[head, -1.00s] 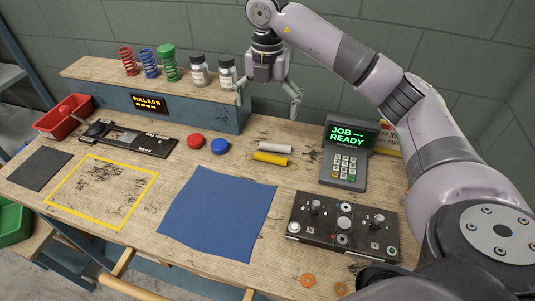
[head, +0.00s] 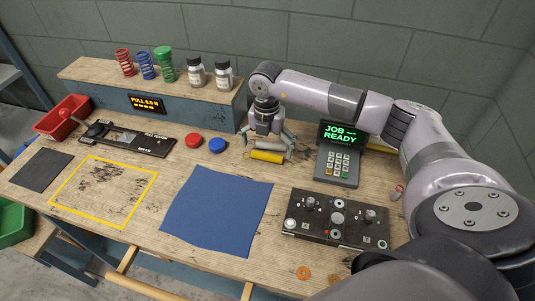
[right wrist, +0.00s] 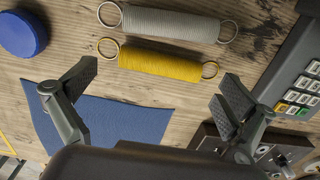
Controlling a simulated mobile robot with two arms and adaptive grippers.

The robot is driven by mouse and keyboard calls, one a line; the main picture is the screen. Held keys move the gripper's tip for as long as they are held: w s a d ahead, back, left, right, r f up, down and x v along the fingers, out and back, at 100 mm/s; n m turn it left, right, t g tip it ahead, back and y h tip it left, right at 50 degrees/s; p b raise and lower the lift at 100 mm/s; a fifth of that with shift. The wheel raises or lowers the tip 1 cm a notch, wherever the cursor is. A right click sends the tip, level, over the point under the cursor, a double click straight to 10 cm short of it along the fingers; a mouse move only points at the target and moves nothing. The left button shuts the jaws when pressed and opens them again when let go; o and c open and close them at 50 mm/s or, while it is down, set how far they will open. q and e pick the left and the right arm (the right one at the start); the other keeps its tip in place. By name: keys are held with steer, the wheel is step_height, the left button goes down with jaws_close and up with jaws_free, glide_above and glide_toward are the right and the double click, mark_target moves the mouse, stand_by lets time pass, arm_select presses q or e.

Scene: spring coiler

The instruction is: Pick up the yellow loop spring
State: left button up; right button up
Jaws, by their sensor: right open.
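The yellow loop spring (head: 267,156) lies on the wooden bench beside a grey loop spring. In the right wrist view the yellow spring (right wrist: 160,63) lies across the upper middle, a wire loop at each end, with the grey spring (right wrist: 172,23) beyond it, apart from it. My right gripper (head: 268,146) is above the springs in the head view and hides part of the grey one. In the right wrist view its open fingers (right wrist: 155,88) stand wide apart, with nothing between their tips. My left gripper is not in view.
A keypad terminal reading JOB READY (head: 339,155) stands close right of the springs. Blue (head: 217,145) and red (head: 194,140) caps lie to the left. A blue mat (head: 218,210) and a black fixture block (head: 336,218) are nearer. A raised shelf (head: 200,105) stands behind.

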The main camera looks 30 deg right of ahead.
steer(key=shift+f, duration=1.3)
steer(key=shift+c, duration=0.4)
steer(key=c, duration=1)
steer(key=shift+c, duration=0.6)
steer(key=shift+r, duration=0.15)
